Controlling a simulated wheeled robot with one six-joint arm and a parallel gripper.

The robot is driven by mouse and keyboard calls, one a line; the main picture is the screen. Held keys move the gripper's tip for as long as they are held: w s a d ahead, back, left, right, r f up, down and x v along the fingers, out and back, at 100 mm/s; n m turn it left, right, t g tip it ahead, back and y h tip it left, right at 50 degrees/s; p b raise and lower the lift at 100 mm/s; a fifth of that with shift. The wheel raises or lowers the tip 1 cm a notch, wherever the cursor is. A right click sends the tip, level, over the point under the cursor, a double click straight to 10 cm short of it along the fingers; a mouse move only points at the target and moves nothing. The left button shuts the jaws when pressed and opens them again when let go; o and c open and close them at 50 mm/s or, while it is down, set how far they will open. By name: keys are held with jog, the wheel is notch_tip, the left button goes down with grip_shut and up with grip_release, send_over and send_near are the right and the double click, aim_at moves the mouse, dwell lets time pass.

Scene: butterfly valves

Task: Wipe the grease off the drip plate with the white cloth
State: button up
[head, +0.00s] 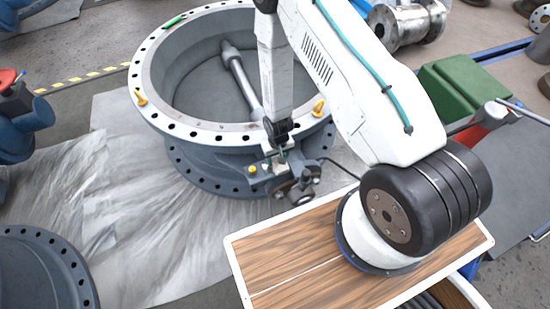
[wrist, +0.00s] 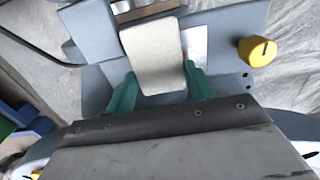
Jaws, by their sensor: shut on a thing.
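My gripper (wrist: 160,90) has two teal fingers and is shut on the white cloth (wrist: 152,55), a cream-white pad that sticks out beyond the fingertips. In the wrist view the cloth lies over blue-grey metal, and I cannot tell whether it touches it. A paler patch (wrist: 197,45) shows just right of the cloth; I cannot tell whether this is the drip plate. No grease can be made out. In the head view my gripper (head: 277,159) is low at the near side of the big valve (head: 185,150), small and partly hidden by my arm.
A yellow knob (wrist: 257,52) stands close to the right of the cloth, and it also shows in the head view (head: 252,169). A brown bar (wrist: 148,11) lies beyond the cloth. Grey sheeting (head: 130,230) covers the floor at left. A green box (head: 465,95) is at right.

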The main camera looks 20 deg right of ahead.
jog(key=shift+a, duration=1.35)
jog(key=shift+d+f, duration=0.2)
jog(key=shift+d, duration=1.3)
jog(key=shift+c, duration=0.2)
jog(key=shift+s, duration=0.1)
jog(key=shift+r, duration=4)
